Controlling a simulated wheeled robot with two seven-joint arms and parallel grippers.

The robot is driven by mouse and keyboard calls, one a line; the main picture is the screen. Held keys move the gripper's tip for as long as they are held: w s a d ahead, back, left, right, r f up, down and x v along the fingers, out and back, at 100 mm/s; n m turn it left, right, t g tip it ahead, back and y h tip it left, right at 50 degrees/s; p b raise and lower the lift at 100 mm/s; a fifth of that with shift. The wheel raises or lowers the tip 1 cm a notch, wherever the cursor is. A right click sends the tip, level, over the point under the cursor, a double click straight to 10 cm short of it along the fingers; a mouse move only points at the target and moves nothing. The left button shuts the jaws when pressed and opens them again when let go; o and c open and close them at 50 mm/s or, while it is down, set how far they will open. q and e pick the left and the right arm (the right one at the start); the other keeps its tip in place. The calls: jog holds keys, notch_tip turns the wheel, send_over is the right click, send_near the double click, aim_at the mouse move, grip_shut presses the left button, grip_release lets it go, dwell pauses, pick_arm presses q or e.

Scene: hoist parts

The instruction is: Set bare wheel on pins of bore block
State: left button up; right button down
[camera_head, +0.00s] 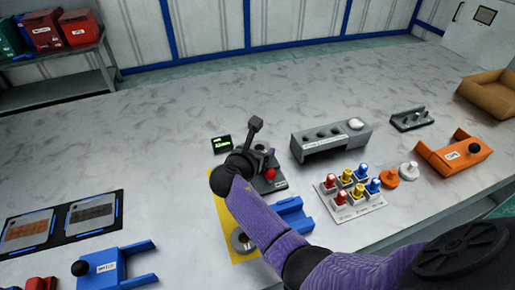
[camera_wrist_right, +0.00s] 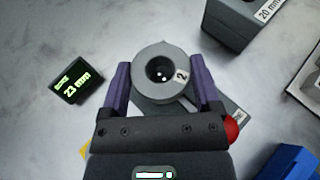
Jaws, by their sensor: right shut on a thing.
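My right gripper (camera_head: 262,150) reaches to the dark station with the red knob (camera_head: 270,173) in the middle of the table. In the right wrist view its two purple fingers (camera_wrist_right: 158,85) are shut on a grey round wheel-like piece (camera_wrist_right: 148,88) with a central hole and a tag "2". The piece is over the dark base (camera_wrist_right: 235,110); I cannot tell whether it rests there. A grey block with holes in its top (camera_head: 325,138) stands right of the gripper; I cannot tell whether it is the bore block. My left gripper is not in view.
A small display (camera_wrist_right: 75,83) reads 23 mm. A yellow mat (camera_head: 222,195) with a grey ring (camera_head: 243,240) lies under my arm, by a blue bracket (camera_head: 293,215). A white tray (camera_head: 365,212) holds several coloured pegs. An orange bracket (camera_head: 455,158) is at right.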

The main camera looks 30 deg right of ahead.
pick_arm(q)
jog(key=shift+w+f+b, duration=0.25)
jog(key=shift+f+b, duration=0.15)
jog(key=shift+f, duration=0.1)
pick_arm(e)
jog(key=shift+f, duration=0.75)
grip_release()
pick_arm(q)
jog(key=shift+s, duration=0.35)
pick_arm(e)
jog(key=shift+f, duration=0.1)
jog(key=shift+r+p, duration=0.3)
jog(key=shift+r, duration=0.05)
notch_tip(320, 180, up, 6)
jog(key=p, duration=0.6)
jog(key=shift+f, duration=0.2)
jog(key=shift+r+p, duration=0.55)
jog(key=shift+p, duration=0.1)
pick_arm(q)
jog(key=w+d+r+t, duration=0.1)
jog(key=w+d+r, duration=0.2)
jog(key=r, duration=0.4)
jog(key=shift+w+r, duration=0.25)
pick_arm(e)
jog(key=shift+f, duration=0.15)
